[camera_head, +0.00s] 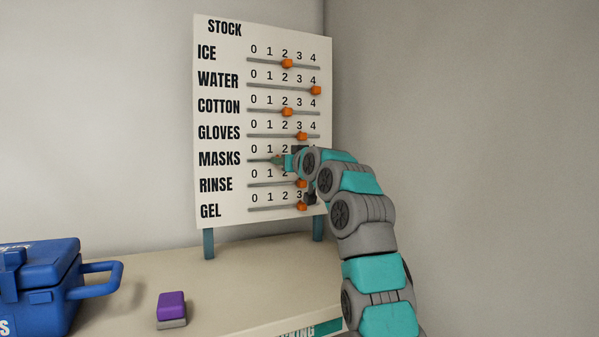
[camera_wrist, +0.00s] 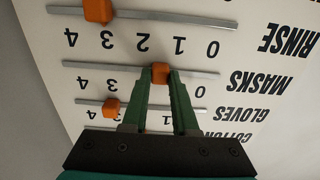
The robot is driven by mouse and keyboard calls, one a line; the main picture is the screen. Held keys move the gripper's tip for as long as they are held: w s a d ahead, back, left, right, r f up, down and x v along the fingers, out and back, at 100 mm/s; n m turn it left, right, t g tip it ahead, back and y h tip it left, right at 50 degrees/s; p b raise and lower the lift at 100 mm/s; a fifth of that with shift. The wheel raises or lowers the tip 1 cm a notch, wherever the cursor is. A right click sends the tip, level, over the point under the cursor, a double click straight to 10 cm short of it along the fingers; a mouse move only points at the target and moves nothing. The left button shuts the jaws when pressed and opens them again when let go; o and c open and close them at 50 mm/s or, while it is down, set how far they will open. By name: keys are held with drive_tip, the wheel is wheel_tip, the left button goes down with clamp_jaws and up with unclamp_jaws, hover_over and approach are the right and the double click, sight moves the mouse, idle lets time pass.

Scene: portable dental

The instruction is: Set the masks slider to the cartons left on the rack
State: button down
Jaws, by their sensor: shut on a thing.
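The masks slider is an orange knob (camera_wrist: 160,72) on the masks rail (camera_wrist: 87,69). My gripper (camera_wrist: 160,80) is shut on this knob, with one green finger on each side of it. The knob stands between the 1 and 2 positions, seemingly nearer 1; the fingers hide the digits below it. In the head view the gripper tip (camera_head: 278,160) reaches the masks row of the white STOCK board (camera_head: 222,218), and my arm covers the right part of that row. No rack or cartons show in either view.
Close to the fingers are the gloves knob (camera_wrist: 110,108) at 3 and the rinse knob (camera_wrist: 98,10) at 3. A blue case (camera_head: 45,270) and a purple-and-grey block (camera_head: 171,306) sit on the table (camera_head: 235,290), left of my arm.

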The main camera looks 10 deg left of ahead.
drive_tip(key=shift+s+a, duration=0.6)
drive_tip(key=shift+a, duration=0.25)
drive_tip(key=c, duration=0.7)
unclamp_jaws()
drive_tip(key=shift+s+d+b, duration=0.1)
drive_tip(key=shift+b, duration=0.2)
drive_tip(key=shift+b+v, duration=0.95)
drive_tip(key=shift+v, duration=2.8)
